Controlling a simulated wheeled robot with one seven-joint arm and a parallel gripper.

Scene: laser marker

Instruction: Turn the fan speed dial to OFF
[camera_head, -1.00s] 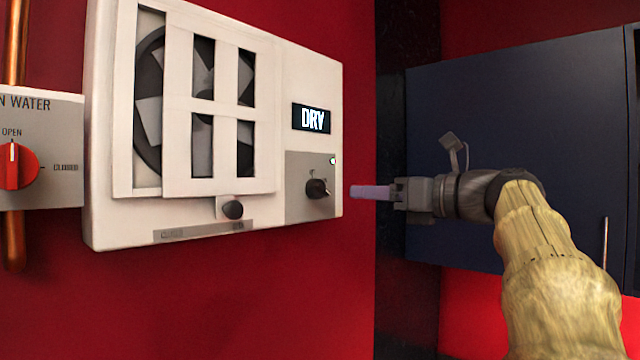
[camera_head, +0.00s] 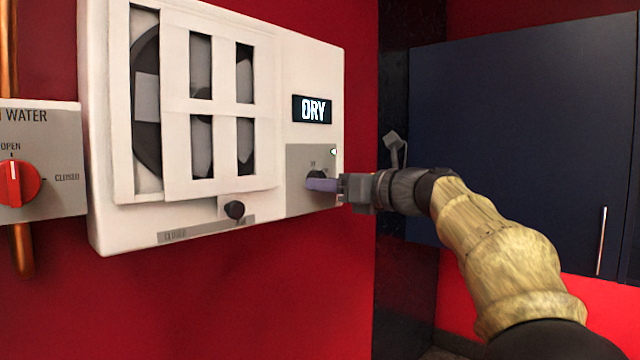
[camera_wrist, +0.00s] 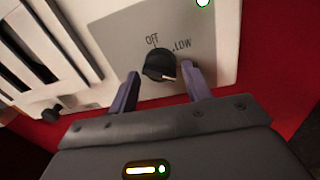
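The fan speed dial (camera_wrist: 158,64) is a black round knob on the grey panel (camera_wrist: 195,25) of the white fan unit. In the wrist view its pale pointer line aims to the lower right, away from the OFF mark above it and below the LOW mark. My gripper (camera_wrist: 161,92) is open, with one purple finger on each side of the dial; contact is not clear. In the head view my gripper (camera_head: 322,185) is at the panel and its fingers hide most of the dial (camera_head: 317,175).
A water box with a red knob (camera_head: 17,184) is at far left. A dark blue cabinet (camera_head: 520,140) stands at right behind my arm.

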